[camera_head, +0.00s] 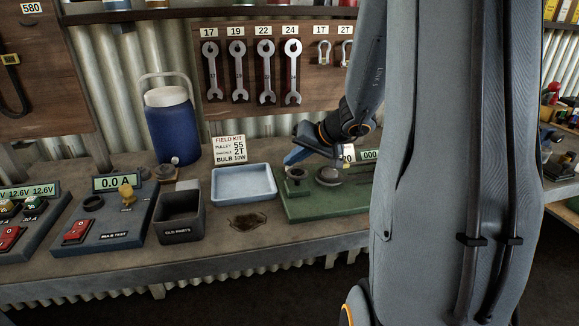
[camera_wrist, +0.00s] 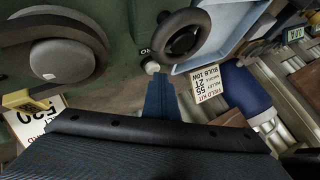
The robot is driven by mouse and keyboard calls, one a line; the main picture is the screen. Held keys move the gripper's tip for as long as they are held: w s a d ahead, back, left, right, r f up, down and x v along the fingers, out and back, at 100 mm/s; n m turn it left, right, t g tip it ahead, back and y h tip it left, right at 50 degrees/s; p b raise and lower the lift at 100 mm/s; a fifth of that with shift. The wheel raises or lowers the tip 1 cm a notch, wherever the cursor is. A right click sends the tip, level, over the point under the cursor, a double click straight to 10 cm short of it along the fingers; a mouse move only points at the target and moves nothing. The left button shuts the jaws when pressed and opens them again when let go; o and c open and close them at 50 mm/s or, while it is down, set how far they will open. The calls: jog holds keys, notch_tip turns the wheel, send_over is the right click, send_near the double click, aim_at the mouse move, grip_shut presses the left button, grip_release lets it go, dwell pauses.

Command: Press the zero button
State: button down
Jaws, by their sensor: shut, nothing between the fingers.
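The green unit (camera_head: 325,207) stands on the bench with a grey round platform (camera_head: 330,175), a dark ring-shaped part and a display reading 000 (camera_head: 370,155). In the wrist view a small pale round button (camera_wrist: 152,68) sits on the green panel beside a partly hidden label ending in "RO" (camera_wrist: 146,52). The button cannot be made out in the head view. My gripper (camera_head: 290,159) is shut and empty above the left part of the unit. In the wrist view its blue fingertips (camera_wrist: 158,80) appear just below the button; contact cannot be told.
The black ring (camera_wrist: 182,35) and round platform (camera_wrist: 66,58) flank the button. A pale blue tray (camera_head: 244,198), an old-parts bin (camera_head: 180,225) and a blue jug (camera_head: 172,130) stand to the left. My arm blocks the right side.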

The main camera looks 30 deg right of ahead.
jog(key=shift+r, duration=0.85)
jog(key=shift+r+p, duration=1.55)
jog(key=shift+r, duration=0.95)
